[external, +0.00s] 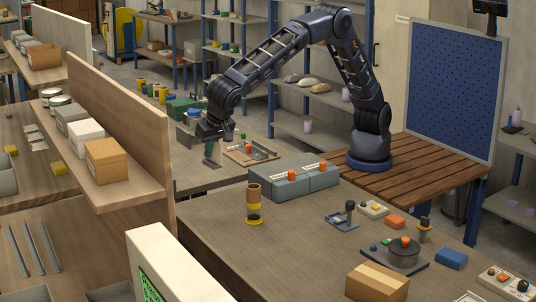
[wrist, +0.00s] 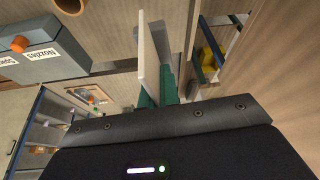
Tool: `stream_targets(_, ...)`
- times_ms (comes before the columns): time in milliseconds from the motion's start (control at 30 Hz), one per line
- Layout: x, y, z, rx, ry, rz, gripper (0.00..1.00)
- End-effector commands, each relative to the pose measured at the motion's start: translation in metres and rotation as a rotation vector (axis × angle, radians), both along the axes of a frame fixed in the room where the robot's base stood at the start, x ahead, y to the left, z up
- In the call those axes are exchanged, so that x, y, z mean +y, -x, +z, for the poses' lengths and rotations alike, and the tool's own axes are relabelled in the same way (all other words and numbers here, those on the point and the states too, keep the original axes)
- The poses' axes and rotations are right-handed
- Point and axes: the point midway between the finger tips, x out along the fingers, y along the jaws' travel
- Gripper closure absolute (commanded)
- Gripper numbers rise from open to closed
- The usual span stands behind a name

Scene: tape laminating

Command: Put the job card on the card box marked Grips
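My gripper (external: 213,138) hangs over the far end of the workbench, left of the grey boxes. In the wrist view its green fingers (wrist: 157,92) are closed around a thin pale upright panel, which looks like the job card (wrist: 149,55), seen nearly edge-on. The card also shows below the gripper in the external view (external: 212,153), too small to read. Two grey card boxes (external: 292,188) with orange knobs stand side by side. In the wrist view one box (wrist: 48,67) reads "Nozzles"; the label beside it is cut off. I cannot read "Grips" anywhere.
A wooden tray (external: 240,158) with an orange-knobbed part lies near the gripper. A yellow-banded cylinder (external: 253,205) stands before the boxes. A tall wooden partition with a shelf (external: 130,185) carrying boxes rises at left. Small fixtures and a cardboard box (external: 377,283) occupy the bench's right.

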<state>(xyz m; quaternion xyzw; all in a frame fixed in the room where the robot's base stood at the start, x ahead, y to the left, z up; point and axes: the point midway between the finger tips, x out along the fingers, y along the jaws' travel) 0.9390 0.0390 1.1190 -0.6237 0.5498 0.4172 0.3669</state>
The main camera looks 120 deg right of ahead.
Motion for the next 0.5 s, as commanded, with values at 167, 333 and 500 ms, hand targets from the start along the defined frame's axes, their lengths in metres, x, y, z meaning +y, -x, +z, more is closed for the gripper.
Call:
stream_targets(167,0.081,-0.006,0.007,-0.004,-0.001,0.195,1.00)
stream_targets(333,0.156,-0.003,0.013,-0.002,-0.001,0.377,1.00)
stream_targets(500,0.229,0.006,0.020,-0.002,-0.001,0.554,1.00)
